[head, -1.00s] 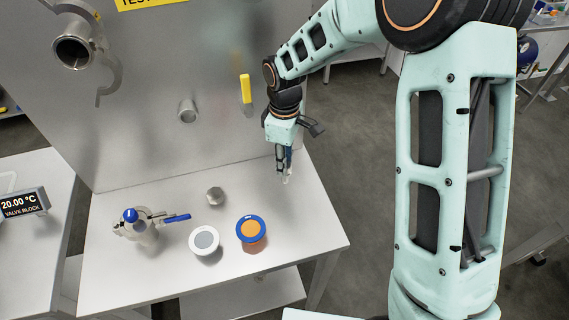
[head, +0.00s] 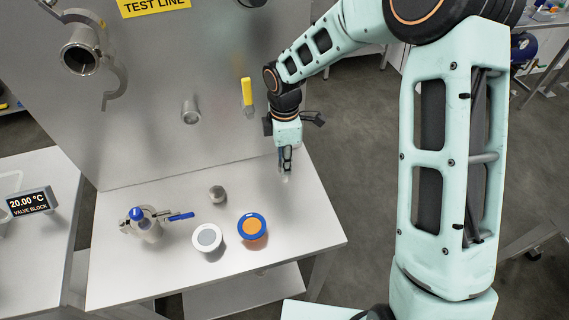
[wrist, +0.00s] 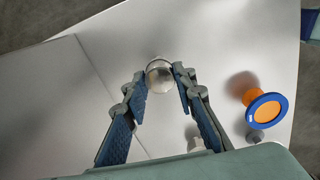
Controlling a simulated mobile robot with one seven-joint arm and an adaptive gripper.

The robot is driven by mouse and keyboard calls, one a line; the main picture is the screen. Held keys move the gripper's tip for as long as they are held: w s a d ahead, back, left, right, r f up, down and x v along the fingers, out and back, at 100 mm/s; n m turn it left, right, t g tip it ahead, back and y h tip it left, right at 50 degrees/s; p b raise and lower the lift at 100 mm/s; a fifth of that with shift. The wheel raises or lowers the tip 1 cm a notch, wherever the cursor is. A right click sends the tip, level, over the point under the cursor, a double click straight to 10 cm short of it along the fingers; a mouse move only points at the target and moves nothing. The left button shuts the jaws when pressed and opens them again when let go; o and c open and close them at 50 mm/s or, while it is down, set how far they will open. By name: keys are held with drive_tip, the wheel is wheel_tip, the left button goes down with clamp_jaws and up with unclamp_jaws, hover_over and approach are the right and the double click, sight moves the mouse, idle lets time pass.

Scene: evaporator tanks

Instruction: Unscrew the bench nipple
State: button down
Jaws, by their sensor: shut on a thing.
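The bench nipple, a short round metal fitting, shows between my fingertips in the wrist view (wrist: 160,75). In the head view its pale end (head: 286,179) shows just below the fingers, near the bench's right back corner. My gripper (head: 286,160) points down there, its fingers closed on the nipple from both sides, as the wrist view also shows (wrist: 160,84). The fingers hide parts of its sides. I cannot tell how far its thread is engaged.
The steel bench (head: 130,277) also holds a blue-handled valve (head: 147,226), a grey metal fitting (head: 217,194), a white-rimmed disc (head: 207,238) and a blue-rimmed orange piece (head: 252,226). A vertical panel (head: 150,130) with a yellow-handled valve (head: 247,92) stands behind.

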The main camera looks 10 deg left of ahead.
drive_tip(key=shift+r+n+p, duration=0.2)
drive_tip(key=shift+n+p, duration=0.7)
drive_tip(key=shift+n, duration=0.1)
drive_tip(key=shift+n+p, duration=0.6)
drive_tip(key=shift+n, duration=0.6)
drive_tip(key=shift+f+n, duration=0.2)
drive_tip(key=shift+n, duration=0.1)
drive_tip(key=c, duration=1.9)
unclamp_jaws()
